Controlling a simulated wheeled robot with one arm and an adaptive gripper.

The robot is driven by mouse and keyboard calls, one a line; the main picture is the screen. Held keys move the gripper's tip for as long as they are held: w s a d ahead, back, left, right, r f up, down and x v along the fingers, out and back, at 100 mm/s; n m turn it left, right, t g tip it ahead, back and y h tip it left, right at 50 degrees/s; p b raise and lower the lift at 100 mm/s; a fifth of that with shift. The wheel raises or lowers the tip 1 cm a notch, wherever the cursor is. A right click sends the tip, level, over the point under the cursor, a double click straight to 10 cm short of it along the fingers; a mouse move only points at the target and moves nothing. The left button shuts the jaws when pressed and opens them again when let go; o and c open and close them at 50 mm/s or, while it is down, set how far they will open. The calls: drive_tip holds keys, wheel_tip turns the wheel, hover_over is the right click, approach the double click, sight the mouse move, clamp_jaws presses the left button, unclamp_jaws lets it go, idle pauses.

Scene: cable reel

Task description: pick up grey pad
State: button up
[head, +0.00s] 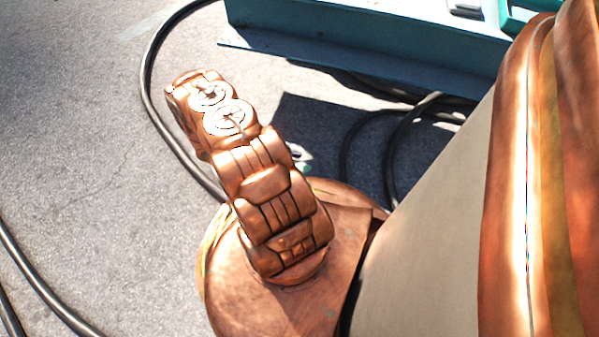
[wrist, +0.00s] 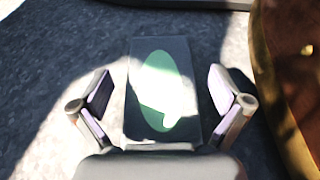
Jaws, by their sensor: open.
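A dark grey, flat rectangular thing with a green oval on its face (wrist: 136,75) lies in the middle of the wrist view; I take it for the grey pad. Bright light washes out part of the oval. My gripper (wrist: 160,86) is open, with one finger at each side of the pad and a visible gap on both sides. I cannot tell how far above the pad the fingers are. In the head view my arm hides the gripper and most of what lies under it; only a small green and white bit shows beside the arm.
A teal metal beam (head: 370,45) runs across the top right of the head view. Black cable (head: 146,85) curves over the grey ground (head: 75,130), with more loops in the shade at right. My round copper base edge is close on the right in the wrist view.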

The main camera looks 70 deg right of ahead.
drive_tip(key=shift+s, duration=0.1)
drive_tip(key=c, duration=1.3)
